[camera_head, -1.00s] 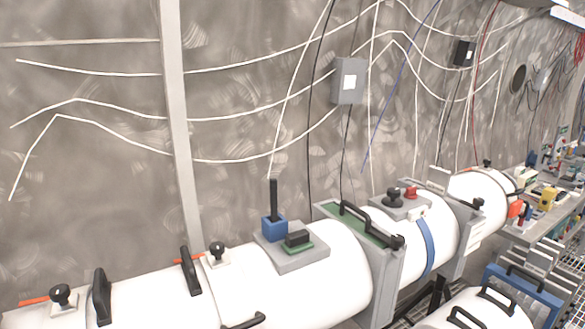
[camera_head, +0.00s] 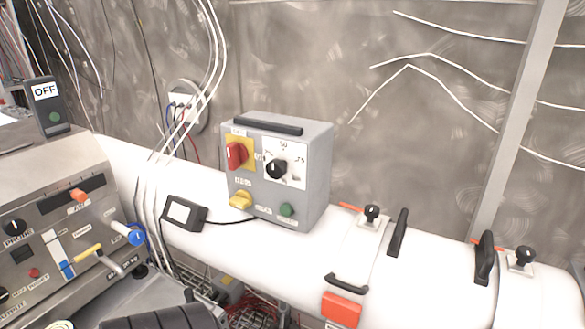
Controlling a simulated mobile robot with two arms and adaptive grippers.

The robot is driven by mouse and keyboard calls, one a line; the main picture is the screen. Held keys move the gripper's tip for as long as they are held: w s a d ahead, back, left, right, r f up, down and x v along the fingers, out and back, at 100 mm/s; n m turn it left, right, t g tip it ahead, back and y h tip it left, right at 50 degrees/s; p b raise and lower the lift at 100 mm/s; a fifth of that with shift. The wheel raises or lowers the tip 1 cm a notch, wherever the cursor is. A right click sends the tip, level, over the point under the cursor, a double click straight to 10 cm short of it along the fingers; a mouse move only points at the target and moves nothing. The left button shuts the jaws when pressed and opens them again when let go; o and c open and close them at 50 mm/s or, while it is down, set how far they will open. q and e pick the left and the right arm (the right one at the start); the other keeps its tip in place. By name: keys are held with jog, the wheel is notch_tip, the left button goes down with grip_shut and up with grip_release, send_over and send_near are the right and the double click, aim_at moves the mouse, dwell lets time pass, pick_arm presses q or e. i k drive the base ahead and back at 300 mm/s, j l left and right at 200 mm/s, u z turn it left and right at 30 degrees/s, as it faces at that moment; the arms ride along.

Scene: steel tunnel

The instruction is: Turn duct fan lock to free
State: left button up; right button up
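A grey control box (camera_head: 277,170) with a black top handle stands on the white duct (camera_head: 400,262), near the middle of the head view. Its front has a red knob (camera_head: 236,155) on a yellow plate and a black dial knob (camera_head: 276,169) on a white scale. Below these are a yellow knob (camera_head: 241,200) and a green button (camera_head: 287,210). Small labels sit by the controls. I cannot read them well enough to tell which control is the lock or how it is set.
A sloped grey console (camera_head: 70,240) with knobs and levers fills the left side. A small black box (camera_head: 184,213) is cabled to the control box. White cables hang left of it. Black handles (camera_head: 397,232) and an orange block (camera_head: 341,309) are on the duct.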

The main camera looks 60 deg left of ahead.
aim_at(243, 199)
jog(key=u, duration=1.9)
